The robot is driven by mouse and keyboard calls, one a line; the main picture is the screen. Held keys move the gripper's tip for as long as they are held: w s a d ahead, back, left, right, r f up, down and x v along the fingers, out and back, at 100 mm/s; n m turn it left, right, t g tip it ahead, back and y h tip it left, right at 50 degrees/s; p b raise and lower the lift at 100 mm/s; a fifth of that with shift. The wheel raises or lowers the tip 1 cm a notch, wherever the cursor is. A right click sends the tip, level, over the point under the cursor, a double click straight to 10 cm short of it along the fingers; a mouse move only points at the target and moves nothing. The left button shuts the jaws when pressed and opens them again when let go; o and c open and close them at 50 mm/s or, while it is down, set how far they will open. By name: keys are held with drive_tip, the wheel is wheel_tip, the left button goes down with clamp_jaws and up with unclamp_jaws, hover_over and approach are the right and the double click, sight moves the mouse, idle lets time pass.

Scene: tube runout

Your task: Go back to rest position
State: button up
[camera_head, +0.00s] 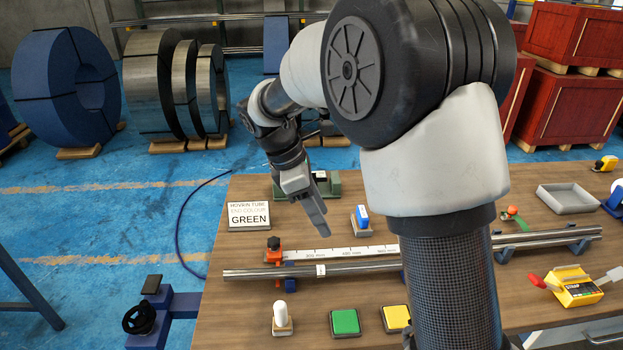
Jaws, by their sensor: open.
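My gripper (318,226) points down over the wooden table (213,322), left of the middle of the picture. It is open, and I see nothing between its fingers. It appears above the far side of the white measuring scale (340,254) and the metal tube (250,273). The tube lies across the table behind my arm, which hides its middle. The gap between the fingers is hard to make out at this angle.
A sign reading GREEN (249,216) stands at the table's left. A green pad (345,322), a yellow pad (396,318) and a white knob (280,312) sit in front of the tube. A grey tray (565,199) and a yellow device (574,287) are at the right.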

drive_tip(key=s+d+r+m+t+y+p, duration=0.2)
drive_tip(key=s+d+r+m+p, duration=0.2)
drive_tip(key=s+r+m, duration=0.5)
drive_tip(key=s+d+r+m+t+y+p, duration=0.2)
drive_tip(key=s+r+m+p, duration=0.4)
drive_tip(key=s+r+m, duration=0.3)
drive_tip(key=s+d+r+t, duration=0.1)
drive_tip(key=s+d+r, duration=0.1)
drive_tip(key=s, duration=0.2)
drive_tip(key=shift+r+t+y, duration=0.3)
